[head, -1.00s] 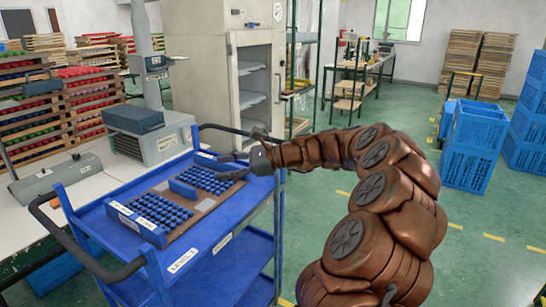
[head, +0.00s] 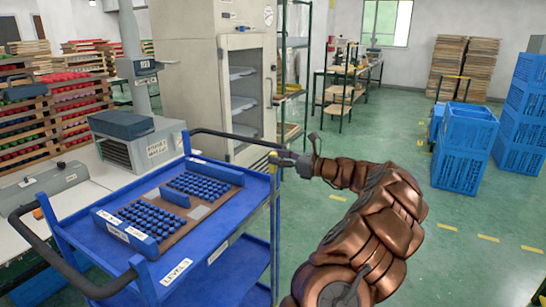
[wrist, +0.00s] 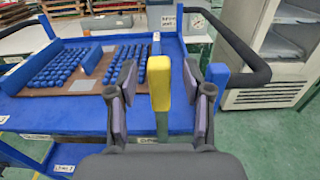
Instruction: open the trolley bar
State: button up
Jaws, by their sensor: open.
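The trolley bar shows as an upright yellow grip (wrist: 159,86) at the near right corner of the blue trolley (wrist: 60,120). In the head view its yellow end (head: 272,156) is small, just at my gripper's tip. My gripper (wrist: 160,72) is open, one finger left and one right of the yellow grip, with gaps visible on both sides. In the head view my gripper (head: 287,160) points left at the trolley corner. A green stem below the yellow grip is partly seen; its lower part is hidden by my gripper.
A board with blue pieces (head: 140,215) lies on the trolley top. A black push handle (head: 225,133) curves close to my gripper at the corner, beside a blue post (wrist: 217,90). A cabinet (head: 185,70) stands behind. Open green floor lies to the right, before blue crates (head: 465,150).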

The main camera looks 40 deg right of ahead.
jog(key=shift+x, duration=1.1)
grip_shut()
